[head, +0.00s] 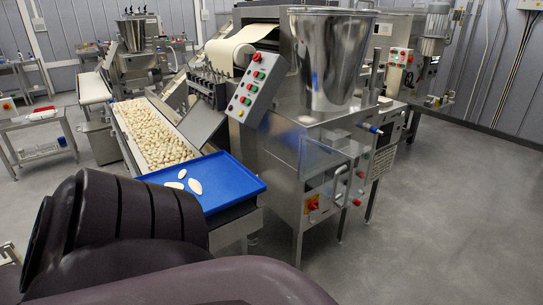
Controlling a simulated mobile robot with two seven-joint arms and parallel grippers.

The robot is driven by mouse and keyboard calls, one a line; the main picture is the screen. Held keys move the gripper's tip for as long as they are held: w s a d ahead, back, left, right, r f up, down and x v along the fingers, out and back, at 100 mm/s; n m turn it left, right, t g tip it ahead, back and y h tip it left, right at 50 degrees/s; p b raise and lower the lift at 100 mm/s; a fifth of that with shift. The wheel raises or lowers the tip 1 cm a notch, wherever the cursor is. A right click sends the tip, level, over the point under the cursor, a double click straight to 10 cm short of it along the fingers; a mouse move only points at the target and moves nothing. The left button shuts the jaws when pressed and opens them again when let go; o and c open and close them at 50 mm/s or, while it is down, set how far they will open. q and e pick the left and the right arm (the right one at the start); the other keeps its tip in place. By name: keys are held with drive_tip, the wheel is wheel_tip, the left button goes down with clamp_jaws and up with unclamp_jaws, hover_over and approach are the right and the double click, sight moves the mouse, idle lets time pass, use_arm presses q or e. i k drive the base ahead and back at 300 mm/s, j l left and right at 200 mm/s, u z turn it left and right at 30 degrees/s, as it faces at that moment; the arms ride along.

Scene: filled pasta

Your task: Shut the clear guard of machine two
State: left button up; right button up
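A large steel pasta machine (285,165) with a steel hopper (331,60) on top stands in the middle of the head view. A clear panel, seemingly the guard (318,158), shows on its near side below the hopper, with a grey handle (339,183) near its lower right. I cannot tell whether the guard is open or fully shut. No number that marks this as machine two is readable. Neither of my grippers is in view; only dark links of my own arm fill the lower left.
A blue tray (232,190) with a few pale pasta pieces sits at the near end of a conveyor full of pasta (160,139). A tilted control box (256,88) with red and green buttons juts out beside the machine. The grey floor (450,220) at right is clear.

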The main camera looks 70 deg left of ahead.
sight(334, 198)
drive_tip(key=u, duration=1.45)
